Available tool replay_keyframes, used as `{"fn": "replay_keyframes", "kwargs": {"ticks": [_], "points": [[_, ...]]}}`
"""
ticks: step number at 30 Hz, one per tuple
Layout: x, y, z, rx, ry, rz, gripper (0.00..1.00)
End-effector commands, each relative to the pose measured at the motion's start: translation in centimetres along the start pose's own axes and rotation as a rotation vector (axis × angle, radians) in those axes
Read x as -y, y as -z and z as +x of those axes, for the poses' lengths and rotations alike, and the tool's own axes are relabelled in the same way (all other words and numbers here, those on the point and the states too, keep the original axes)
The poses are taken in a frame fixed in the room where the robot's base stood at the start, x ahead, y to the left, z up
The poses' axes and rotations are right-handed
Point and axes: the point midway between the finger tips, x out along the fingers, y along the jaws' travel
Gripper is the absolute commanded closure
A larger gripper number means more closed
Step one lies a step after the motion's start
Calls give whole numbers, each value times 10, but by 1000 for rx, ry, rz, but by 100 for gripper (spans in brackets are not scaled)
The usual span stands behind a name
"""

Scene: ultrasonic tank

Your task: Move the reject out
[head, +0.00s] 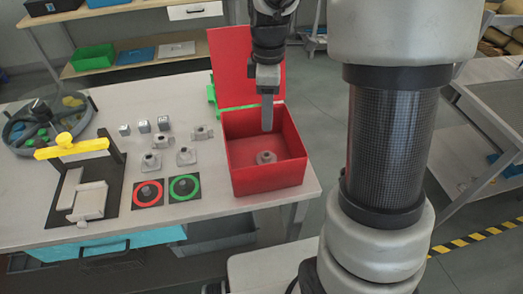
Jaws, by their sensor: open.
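A red box (253,184) with its red lid (240,62) standing up at the back is at the right end of the table. A grey metal part (266,157) lies on its floor. My gripper (267,128) points down into the box, above and behind that part and apart from it. It looks empty, though its fingers are seen edge-on. A black pad with a red ring (148,192) and one with a green ring (184,187) lie left of the box, each with a small dark piece at its centre.
Several grey metal parts (186,156) and small cubes (144,126) stand left of the box. A black fixture with a yellow bar (72,145) and a round divided tray (47,122) occupy the left side. The table's front edge is clear.

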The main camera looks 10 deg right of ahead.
Motion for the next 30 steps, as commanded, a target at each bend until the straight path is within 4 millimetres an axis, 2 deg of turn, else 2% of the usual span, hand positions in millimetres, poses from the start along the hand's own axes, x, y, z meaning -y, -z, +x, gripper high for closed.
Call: {"fn": "replay_keyframes", "kwargs": {"ticks": [1,9,15,21,30], "points": [[-2,0,-15,-2,-7,0,53],[-1,0,-82,-1,-6,1,53],[-1,0,-121,0,-3,1,53],[0,0,-139,0,-1,0,53],[0,0,-142,0,0,0,53]]}}
